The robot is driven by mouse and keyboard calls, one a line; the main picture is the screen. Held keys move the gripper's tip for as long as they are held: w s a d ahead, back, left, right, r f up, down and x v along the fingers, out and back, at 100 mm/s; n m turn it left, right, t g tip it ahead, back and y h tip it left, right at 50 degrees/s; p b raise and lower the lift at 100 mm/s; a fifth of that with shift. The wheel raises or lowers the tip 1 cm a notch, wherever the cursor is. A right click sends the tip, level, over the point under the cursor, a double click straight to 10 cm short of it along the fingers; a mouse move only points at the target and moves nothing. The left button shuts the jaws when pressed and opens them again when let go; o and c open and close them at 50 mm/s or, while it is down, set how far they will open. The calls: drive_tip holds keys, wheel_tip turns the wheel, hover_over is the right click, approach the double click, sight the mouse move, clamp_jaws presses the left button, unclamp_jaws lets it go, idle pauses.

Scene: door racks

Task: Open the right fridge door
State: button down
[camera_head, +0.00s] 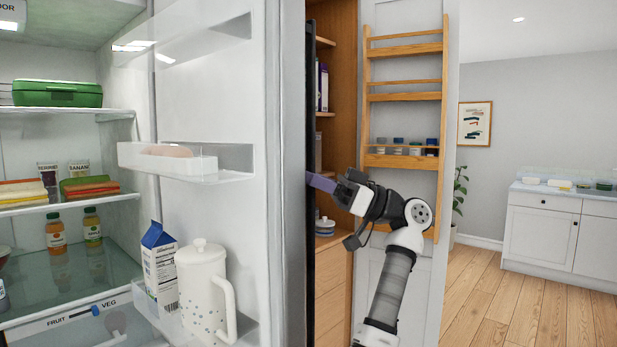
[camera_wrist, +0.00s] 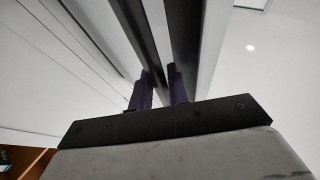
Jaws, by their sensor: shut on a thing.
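The right fridge door (camera_head: 250,120) stands open in the head view, its inner face with clear door shelves turned toward me. In the wrist view the purple fingers (camera_wrist: 160,88) are shut on a long dark bar. The fingertips are partly hidden in the head view, and the exact contact is hard to see.
A milk carton (camera_head: 160,265) and a white jug (camera_head: 205,292) stand in the lower door shelf. Fridge shelves at left hold food and bottles. Behind my arm is an open wooden cabinet with a door rack (camera_head: 405,97). Floor (camera_head: 530,310) is clear at right.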

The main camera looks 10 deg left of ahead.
drive_tip(key=shift+w+d+g, duration=0.2)
drive_tip(key=shift+w+g, duration=0.2)
drive_tip(key=c, duration=1.4)
unclamp_jaws()
drive_tip(key=shift+d, duration=0.1)
drive_tip(key=b+v, duration=0.2)
drive_tip(key=v, duration=1.1)
drive_tip(key=shift+d+b, duration=0.3)
drive_tip(key=shift+b, duration=0.1)
drive_tip(key=shift+f, duration=0.15)
